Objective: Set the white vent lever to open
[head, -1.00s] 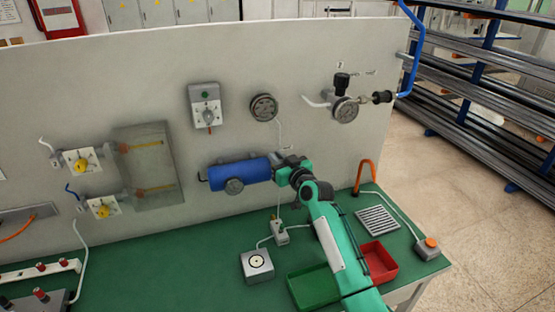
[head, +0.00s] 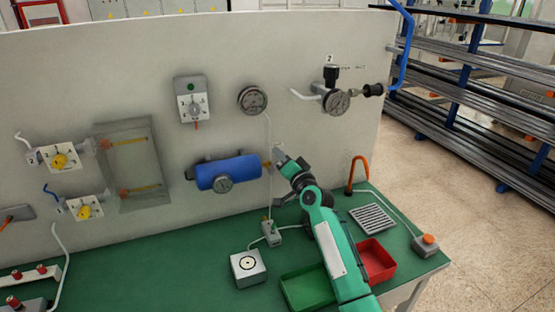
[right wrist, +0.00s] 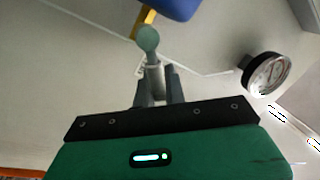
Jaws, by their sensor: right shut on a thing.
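The vent lever shows in the right wrist view as a pale stem with a rounded grey-green knob (right wrist: 148,40), near a yellow fitting (right wrist: 146,18) at the end of the blue cylinder (right wrist: 180,6). My right gripper (right wrist: 155,82) is shut on the stem below the knob. In the head view my right gripper (head: 281,157) is at the panel, just right of the blue cylinder (head: 240,172) and its yellow end fitting (head: 266,165). The gripper hides most of the lever there. My left gripper is not in view.
A round gauge (head: 252,99) is above the gripper, and a black-knobbed valve with a gauge (head: 336,102) is at upper right. Below, the green bench holds a green bin (head: 307,288), a red bin (head: 376,262), an orange hook (head: 357,170) and a white box (head: 248,266).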

